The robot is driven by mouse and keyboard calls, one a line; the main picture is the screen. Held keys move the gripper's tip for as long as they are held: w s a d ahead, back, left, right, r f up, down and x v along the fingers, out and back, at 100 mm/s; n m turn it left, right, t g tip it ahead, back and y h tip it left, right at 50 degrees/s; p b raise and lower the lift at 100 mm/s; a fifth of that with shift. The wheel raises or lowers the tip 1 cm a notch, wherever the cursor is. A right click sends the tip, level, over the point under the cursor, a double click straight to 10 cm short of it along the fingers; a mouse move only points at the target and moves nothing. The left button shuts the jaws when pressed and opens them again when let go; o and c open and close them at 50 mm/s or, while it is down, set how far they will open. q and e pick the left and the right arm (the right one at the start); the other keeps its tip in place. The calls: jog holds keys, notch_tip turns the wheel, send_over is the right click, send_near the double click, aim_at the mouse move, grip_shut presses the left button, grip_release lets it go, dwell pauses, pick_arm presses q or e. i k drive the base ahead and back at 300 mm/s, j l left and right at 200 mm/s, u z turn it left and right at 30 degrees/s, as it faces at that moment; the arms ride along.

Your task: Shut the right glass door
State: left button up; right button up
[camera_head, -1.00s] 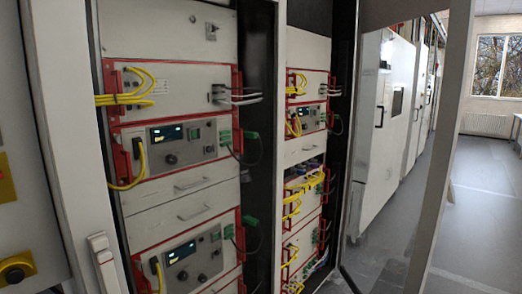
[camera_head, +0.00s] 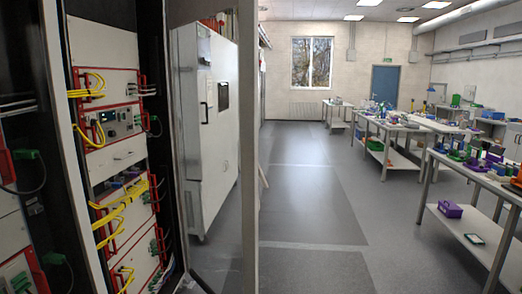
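The right glass door (camera_head: 208,160) stands open in the head view, left of the middle, swung out from the cabinet toward me. White units show in its pane, and I cannot tell whether they are seen through it or reflected. Its light frame edge (camera_head: 249,150) runs from top to bottom of the picture. The battery cycler cabinet (camera_head: 108,140) is on the left, with red-framed modules and yellow cables exposed. Neither of my grippers is in view, so their relation to the door is not shown.
The grey floor (camera_head: 312,200) right of the door is clear, leading back to a window (camera_head: 311,62) and a blue door (camera_head: 384,83). Several work tables with equipment stand on the right, the nearest one (camera_head: 480,178) at the right edge.

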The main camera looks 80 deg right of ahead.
aim_at(178, 13)
jog(key=k+l+z, duration=0.15)
jog(key=l, duration=0.3)
jog(key=k+l+z, duration=0.15)
jog(key=l, duration=0.35)
jog(key=k+l+z, duration=0.15)
jog(key=l, duration=0.35)
jog(key=k+l+z, duration=0.1)
jog(key=l, duration=0.45)
jog(key=k+l+z, duration=0.15)
jog(key=l, duration=0.35)
jog(key=k+l+z, duration=0.15)
jog(key=l, duration=1.1)
jog(key=k+l, duration=0.1)
jog(key=l, duration=0.6)
